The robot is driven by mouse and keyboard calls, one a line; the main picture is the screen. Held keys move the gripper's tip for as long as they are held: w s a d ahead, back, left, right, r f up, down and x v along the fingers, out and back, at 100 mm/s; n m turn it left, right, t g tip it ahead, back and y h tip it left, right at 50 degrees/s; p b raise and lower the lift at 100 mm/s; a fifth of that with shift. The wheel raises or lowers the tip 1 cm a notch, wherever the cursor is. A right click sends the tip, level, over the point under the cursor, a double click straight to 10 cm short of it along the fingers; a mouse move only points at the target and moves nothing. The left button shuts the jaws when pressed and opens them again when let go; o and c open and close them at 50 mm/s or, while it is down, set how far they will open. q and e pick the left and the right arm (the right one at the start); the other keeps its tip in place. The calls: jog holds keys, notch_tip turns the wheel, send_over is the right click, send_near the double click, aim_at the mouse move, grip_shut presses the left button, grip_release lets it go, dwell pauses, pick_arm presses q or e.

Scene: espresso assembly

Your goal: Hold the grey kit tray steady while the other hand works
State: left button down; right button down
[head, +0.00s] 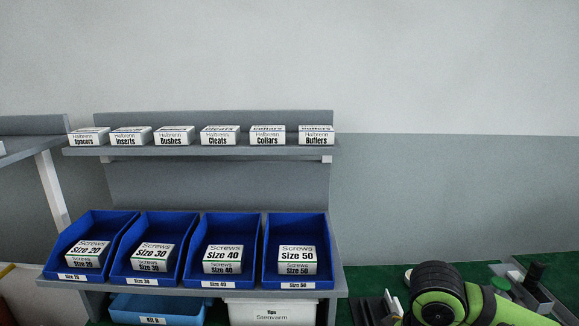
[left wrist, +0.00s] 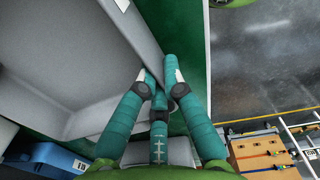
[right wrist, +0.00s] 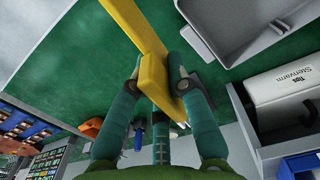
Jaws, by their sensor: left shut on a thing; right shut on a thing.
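The grey kit tray (left wrist: 60,75) fills the left of the left wrist view, over a green surface. My left gripper (left wrist: 161,80) is shut on the tray's wall, with its teal fingers at either side of the rim. In the right wrist view my right gripper (right wrist: 160,78) is shut on a long yellow part (right wrist: 145,35), which reaches up past the top edge of the picture. A grey tray (right wrist: 240,45) also shows there at upper right, apart from the right gripper. Neither gripper's fingers show in the head view. The tray's far end is out of frame.
A white Tips Stenvarm box (right wrist: 285,95) stands right of my right gripper. Blue screw bins (head: 222,255) stand in a row below a shelf of small labelled boxes (head: 220,137). A blue container (left wrist: 45,160) sits at lower left. Open green worktop (right wrist: 75,60) lies left of the right gripper.

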dwell(0.6)
jog(key=shift+w+a+n, duration=0.2)
jog(key=shift+a+n, duration=0.15)
jog(key=shift+n, duration=0.35)
jog(key=w+a+f+m, duration=0.25)
jog(key=a+m, duration=0.65)
jog(key=m, duration=0.9)
jog(key=w+a+f+m, duration=0.25)
jog(key=a+m, duration=0.65)
jog(key=m, duration=0.8)
jog(key=shift+w+f, duration=0.15)
jog(key=shift+f, duration=1.05)
jog(key=shift+w+f, duration=0.15)
jog(key=shift+f, duration=1.05)
jog(key=shift+f, duration=2.7)
